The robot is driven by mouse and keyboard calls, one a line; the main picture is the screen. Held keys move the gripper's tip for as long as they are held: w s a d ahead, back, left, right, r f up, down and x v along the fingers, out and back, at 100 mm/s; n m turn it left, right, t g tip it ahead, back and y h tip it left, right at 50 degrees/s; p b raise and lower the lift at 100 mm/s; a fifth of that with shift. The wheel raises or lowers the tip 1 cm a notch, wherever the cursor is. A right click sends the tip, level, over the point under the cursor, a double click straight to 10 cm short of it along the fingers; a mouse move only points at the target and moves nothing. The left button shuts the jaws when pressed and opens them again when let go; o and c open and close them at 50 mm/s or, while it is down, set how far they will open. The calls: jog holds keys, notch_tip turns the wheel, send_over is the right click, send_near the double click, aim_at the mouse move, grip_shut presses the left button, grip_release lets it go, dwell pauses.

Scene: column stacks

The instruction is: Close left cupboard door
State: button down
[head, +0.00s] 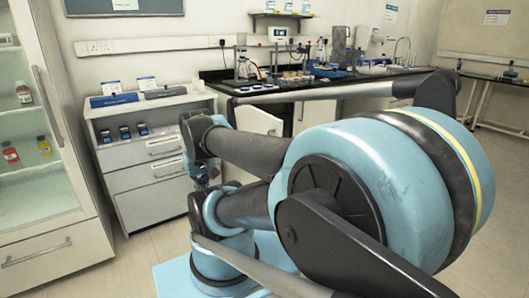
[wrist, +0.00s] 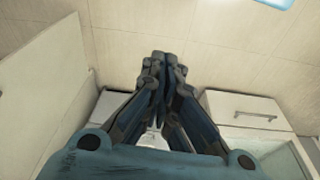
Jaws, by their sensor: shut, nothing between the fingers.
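In the head view a white cupboard door (head: 258,121) shows under the dark worktop, behind my arm. It looks swung out at an angle, and its lower part is hidden by the arm. In the wrist view a large plain white panel (wrist: 38,75) stands along the left side. It looks like an open door, but I cannot tell for certain which one. My gripper (wrist: 160,58) is shut and empty, its fingers together over the tiled floor, apart from the panel. In the head view the fingers are not clear behind the arm.
A white drawer unit (head: 150,153) with small devices stands left of the worktop (head: 280,94). A glass-fronted cabinet (head: 45,250) with bottles stands at the far left; a drawer front with a handle (wrist: 250,108) shows right of my fingers. Tiled floor (wrist: 215,45) is clear ahead of them.

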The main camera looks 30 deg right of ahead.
jog(key=w+d+r+m+g+h, duration=0.1)
jog(key=w+d+r+m+h, duration=0.15)
jog(key=w+d+m, duration=0.6)
jog(key=w+d+r+m+h, duration=0.1)
jog(key=w+d+r+m, duration=0.3)
jog(key=w+d, duration=0.8)
jog(key=w+d+f+m+g, duration=0.1)
jog(key=w+d+f+m, duration=0.15)
jog(key=d, duration=0.35)
jog(key=w+d+f+m, duration=0.2)
jog(key=w+d, duration=0.2)
jog(key=d, duration=0.1)
jog(key=d+f, duration=0.8)
jog(key=f, duration=0.1)
jog(key=shift+w+h, duration=0.25)
jog(key=shift+h, duration=0.1)
